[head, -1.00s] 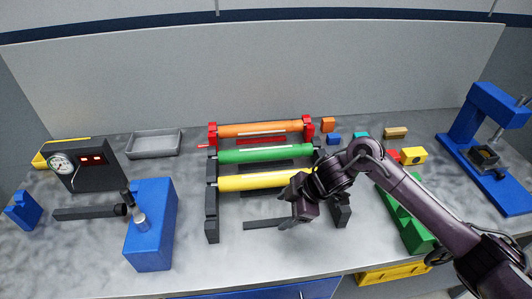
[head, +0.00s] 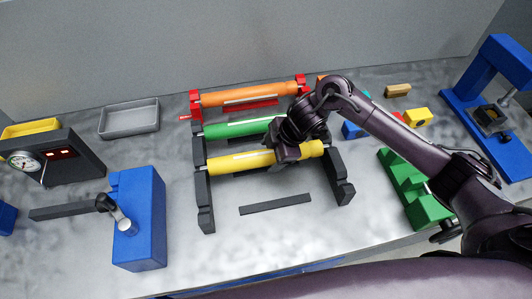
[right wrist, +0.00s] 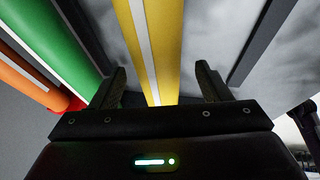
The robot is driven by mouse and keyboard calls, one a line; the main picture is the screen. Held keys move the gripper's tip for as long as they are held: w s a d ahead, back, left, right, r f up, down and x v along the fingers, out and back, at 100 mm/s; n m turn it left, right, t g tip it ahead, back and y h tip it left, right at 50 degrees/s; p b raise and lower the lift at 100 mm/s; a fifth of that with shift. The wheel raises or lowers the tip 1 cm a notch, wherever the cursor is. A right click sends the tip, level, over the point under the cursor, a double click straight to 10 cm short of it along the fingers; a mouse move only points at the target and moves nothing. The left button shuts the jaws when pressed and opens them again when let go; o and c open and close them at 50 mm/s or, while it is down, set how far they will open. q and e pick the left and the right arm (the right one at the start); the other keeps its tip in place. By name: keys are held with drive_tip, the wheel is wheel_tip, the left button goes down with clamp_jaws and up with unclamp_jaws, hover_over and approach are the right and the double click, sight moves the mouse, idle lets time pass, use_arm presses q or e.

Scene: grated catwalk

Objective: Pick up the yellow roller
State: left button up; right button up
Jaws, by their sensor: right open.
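The yellow roller (head: 240,162) with a white stripe lies across the front pair of dark supports, in front of the green roller (head: 238,128) and the orange roller (head: 250,94). My right gripper (head: 286,158) is over the right part of the yellow roller in the head view and hides a piece of it. In the right wrist view my right gripper (right wrist: 162,88) is open, with one finger on each side of the yellow roller (right wrist: 155,40). I cannot tell whether the fingers touch it. My left gripper is not in view.
The dark rack supports (head: 204,200) stand at both roller ends. A dark bar (head: 275,205) lies in front. A blue block (head: 140,220) stands left, a green block (head: 415,190) and a blue press (head: 490,110) right. A grey tray (head: 130,118) is at back left.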

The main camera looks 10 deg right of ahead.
drive_tip(key=shift+x, duration=0.95)
drive_tip(key=shift+w, duration=0.1)
drive_tip(key=c, duration=0.8)
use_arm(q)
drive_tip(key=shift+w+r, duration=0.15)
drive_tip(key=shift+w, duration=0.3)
use_arm(e)
drive_tip(key=shift+r, duration=0.15)
drive_tip(key=c, duration=0.7)
